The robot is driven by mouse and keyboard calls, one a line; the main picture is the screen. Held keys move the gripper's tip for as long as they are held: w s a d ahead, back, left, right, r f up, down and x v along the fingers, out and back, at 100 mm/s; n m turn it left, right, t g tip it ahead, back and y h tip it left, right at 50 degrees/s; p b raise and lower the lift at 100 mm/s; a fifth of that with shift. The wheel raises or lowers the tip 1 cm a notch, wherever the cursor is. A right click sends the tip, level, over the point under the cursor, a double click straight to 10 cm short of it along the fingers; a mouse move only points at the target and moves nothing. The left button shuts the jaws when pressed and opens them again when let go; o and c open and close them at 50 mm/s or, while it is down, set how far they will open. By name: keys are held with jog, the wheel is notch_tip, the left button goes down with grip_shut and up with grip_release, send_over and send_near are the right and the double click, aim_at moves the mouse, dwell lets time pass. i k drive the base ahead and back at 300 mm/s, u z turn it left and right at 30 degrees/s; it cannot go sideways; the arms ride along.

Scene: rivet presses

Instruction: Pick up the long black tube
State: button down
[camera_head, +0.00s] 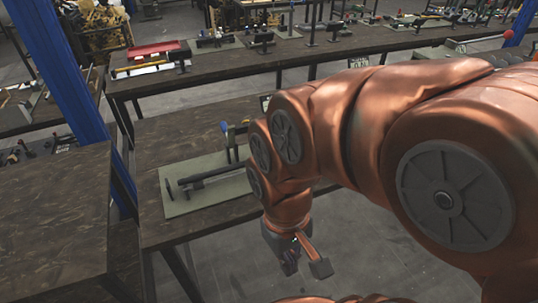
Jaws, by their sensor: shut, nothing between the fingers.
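A long black tube (212,175) lies on a grey-green mat (188,207) on the dark wooden table at the left centre. A small thin dark piece (171,189) lies on the mat near its left end. My copper arm comes in from the right and hides the right part of the mat. My gripper (290,265) hangs beyond the table's front right edge, over the floor, to the right of and apart from the tube. It is small in the view, shut and empty.
A press-like fixture with a green part and blue knob (228,130) stands behind the tube, partly hidden by my arm. A blue post (70,80) rises at the left. A bare dark table (50,215) is at front left. A long bench (330,50) with several tools runs behind.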

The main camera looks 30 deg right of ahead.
aim_at(211, 173)
jog(key=z, duration=0.2)
jog(key=k, duration=0.5)
jog(key=u, duration=2.3)
jog(key=i, duration=1.45)
jog(key=z, duration=2.3)
